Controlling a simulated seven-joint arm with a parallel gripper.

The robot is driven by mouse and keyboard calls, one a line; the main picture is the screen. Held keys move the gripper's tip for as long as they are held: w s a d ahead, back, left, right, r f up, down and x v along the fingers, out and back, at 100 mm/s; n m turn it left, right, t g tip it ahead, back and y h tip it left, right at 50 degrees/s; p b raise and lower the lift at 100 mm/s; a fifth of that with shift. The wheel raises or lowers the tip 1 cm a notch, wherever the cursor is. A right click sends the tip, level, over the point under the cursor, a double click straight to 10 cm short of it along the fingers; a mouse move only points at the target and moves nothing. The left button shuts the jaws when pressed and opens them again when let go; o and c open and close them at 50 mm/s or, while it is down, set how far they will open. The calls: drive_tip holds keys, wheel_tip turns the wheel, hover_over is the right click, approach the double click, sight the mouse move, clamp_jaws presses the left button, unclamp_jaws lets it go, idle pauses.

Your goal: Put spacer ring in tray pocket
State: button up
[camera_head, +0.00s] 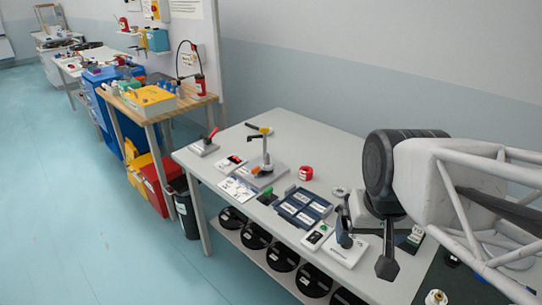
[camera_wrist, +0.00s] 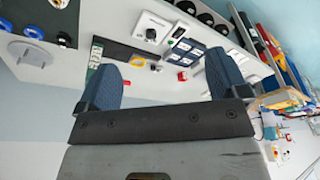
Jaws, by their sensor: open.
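A dark blue tray (camera_head: 303,207) with several pockets lies on the grey table in the head view; it also shows in the wrist view (camera_wrist: 192,49). A small pale grey ring (camera_head: 340,191), which looks like the spacer ring, lies on the table right of the tray, outside its pockets. My gripper (camera_head: 367,252) is open and appears empty, above the table's front part, right of the tray. In the wrist view its two blue-padded fingers (camera_wrist: 163,85) are spread wide with nothing between them. My arm hides part of the table behind it.
A red tape-measure-like item (camera_head: 305,173) sits behind the tray. A white box with a dial (camera_head: 345,250) is close to my gripper. Black reels (camera_head: 283,257) lie on the shelf below.

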drive_tip(key=w+a+r+m+y, duration=0.1)
drive_tip(key=w+m, duration=0.1)
drive_tip(key=w, duration=0.6)
drive_tip(key=w+a+r+m, duration=0.1)
drive_tip(key=w+a+m, duration=0.15)
drive_tip(key=w, duration=0.55)
drive_tip(key=m+g+y, duration=0.2)
drive_tip(key=m+y, duration=0.2)
drive_tip(key=m, duration=1.1)
hover_over(270, 162)
drive_tip(key=s+d, duration=0.2)
drive_tip(key=d, duration=0.1)
wheel_tip(270, 162, down, 23)
drive_tip(key=shift+w+a+r, duration=0.15)
drive_tip(key=shift+w+r, duration=0.05)
drive_tip(key=shift+x, duration=1.25)
